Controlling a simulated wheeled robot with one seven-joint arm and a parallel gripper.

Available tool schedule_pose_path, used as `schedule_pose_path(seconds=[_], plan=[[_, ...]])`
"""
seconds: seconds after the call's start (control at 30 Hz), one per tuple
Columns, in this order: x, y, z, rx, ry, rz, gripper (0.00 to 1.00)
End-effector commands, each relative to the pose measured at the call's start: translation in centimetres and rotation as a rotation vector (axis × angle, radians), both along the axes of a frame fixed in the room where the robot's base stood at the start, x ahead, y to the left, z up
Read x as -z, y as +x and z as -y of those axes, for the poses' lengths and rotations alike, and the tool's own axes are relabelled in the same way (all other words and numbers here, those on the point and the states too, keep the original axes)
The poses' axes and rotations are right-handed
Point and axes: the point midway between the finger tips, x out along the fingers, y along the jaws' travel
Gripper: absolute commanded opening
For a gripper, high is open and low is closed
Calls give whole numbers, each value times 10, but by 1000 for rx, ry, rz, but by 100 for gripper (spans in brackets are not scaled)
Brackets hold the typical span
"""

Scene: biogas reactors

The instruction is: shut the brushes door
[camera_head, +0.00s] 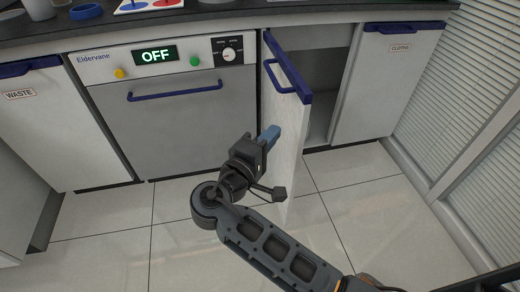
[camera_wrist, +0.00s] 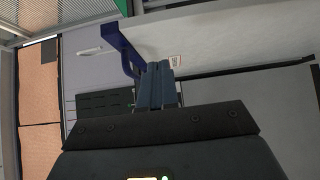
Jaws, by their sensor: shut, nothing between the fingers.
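The brushes door (camera_head: 289,150) stands open, swung out from the counter just right of the appliance. Its blue top edge and handle (camera_head: 286,68) face up and left. Inside the opening is a grey, empty-looking cupboard (camera_head: 322,85). My gripper (camera_head: 269,136) is shut and empty, with blue fingers, in front of the door's left face and below the handle. In the wrist view the fingers (camera_wrist: 156,86) are close to a blue handle (camera_wrist: 124,50) and a white panel (camera_wrist: 230,40) with a small unreadable label. I cannot tell whether they touch.
The appliance (camera_head: 150,110) marked OFF is shut, left of the open door. The waste door (camera_head: 45,120) at far left and the cloths door (camera_head: 390,85) at right look shut. Tiled floor (camera_head: 370,215) is clear at right. A slatted wall panel (camera_head: 455,90) stands on the right.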

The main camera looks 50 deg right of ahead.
Motion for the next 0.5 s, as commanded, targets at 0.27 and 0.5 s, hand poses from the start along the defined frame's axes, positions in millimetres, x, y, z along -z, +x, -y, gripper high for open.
schedule_pose_path(seconds=[0.27, 0.5], plan=[[1, -10, 41, 1, 1, -1, 0], [0, -18, 53, -1, 1, 0, 0]])
